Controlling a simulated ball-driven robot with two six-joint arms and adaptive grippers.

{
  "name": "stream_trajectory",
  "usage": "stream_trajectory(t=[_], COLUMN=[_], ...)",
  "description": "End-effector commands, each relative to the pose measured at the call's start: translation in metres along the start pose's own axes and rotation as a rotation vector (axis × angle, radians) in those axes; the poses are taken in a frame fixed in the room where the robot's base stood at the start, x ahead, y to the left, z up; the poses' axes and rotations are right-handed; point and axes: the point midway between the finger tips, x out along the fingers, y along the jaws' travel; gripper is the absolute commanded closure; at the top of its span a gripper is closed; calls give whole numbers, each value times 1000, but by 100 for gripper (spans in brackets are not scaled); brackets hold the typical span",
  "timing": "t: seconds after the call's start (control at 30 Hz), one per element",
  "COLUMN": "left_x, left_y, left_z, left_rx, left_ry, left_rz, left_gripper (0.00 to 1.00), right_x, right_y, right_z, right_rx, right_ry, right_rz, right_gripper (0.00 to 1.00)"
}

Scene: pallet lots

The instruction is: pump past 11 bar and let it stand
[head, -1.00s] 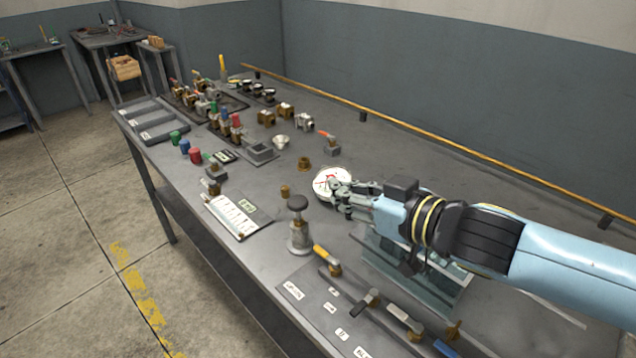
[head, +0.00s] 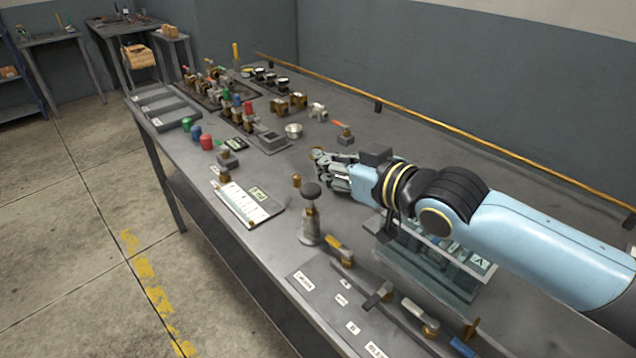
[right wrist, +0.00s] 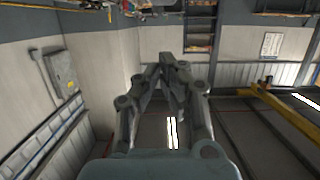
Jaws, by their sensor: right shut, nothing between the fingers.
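A hand pump (head: 311,222) with a dark round knob on top stands upright near the front edge of the bench. My right gripper (head: 318,165) is shut and empty, behind and slightly right of the pump, apart from it. No gauge dial can be read; the white dial seen earlier is hidden behind my gripper. My left gripper is out of view.
A glass-sided case (head: 428,262) sits below my right forearm. A board with valve handles (head: 345,300) lies at the front. A chart (head: 240,203), several coloured caps (head: 206,142) and fittings stand left. A brass rail (head: 470,140) runs along the back.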

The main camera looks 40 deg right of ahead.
Motion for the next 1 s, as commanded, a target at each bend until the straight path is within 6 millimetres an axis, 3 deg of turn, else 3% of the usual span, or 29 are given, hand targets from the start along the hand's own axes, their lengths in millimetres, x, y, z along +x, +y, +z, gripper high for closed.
stream_trajectory(t=[0.13,0.2,0.4,0.83,1.0], left_x=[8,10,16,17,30], left_y=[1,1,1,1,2], left_z=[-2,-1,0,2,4], left_rx=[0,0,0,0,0], left_ry=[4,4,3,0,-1], left_rz=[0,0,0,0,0], left_gripper=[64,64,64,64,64], right_x=[32,32,37,37,40], right_y=[0,0,0,0,0], right_z=[0,16,35,39,52], right_rx=[3,3,-1,-1,-1], right_ry=[3,-4,-1,0,0], right_rz=[0,0,-1,0,0], right_gripper=[100,100,100,100,100])
